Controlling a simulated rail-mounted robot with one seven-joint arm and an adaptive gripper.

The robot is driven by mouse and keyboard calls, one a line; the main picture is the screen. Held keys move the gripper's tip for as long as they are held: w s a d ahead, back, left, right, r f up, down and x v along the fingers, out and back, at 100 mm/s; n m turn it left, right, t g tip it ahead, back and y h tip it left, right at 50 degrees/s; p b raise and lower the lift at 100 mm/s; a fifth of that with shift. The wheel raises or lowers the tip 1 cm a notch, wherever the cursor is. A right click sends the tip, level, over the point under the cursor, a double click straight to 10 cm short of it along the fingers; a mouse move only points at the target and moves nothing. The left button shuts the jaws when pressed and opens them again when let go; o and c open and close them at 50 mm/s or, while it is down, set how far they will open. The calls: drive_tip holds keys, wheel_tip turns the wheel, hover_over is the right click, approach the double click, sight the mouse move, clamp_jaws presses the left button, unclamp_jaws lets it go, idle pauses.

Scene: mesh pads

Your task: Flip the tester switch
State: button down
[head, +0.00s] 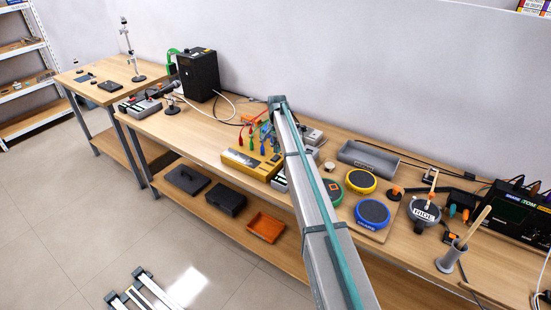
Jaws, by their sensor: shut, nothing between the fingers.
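I cannot tell for certain which device is the tester, and no switch can be made out clearly. A yellow box (246,164) with coloured plugs and leads stands mid-bench, just left of my arm. A small grey device (312,135) sits right of my arm, and another grey device (280,183) is partly hidden by it. A further grey box (143,107) with light panels is at the bench's left end. My arm rises across the middle of the view to a dark joint over the back of the bench. My gripper does not show.
Round pads, yellow (361,181) and blue (372,213), lie right of my arm. Behind them is a grey tray (369,162). A labelled cup (423,213), a brush pot (450,262) and a black instrument (510,215) crowd the right. A black case (198,75) stands back left.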

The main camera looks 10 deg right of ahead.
sight(277, 156)
drive_tip(key=shift+f+b, duration=0.45)
drive_tip(key=shift+f, duration=0.8)
idle(0.7)
drive_tip(key=shift+r, duration=0.1)
drive_tip(key=shift+r+p, duration=1.3)
drive_tip(key=shift+r, duration=2.15)
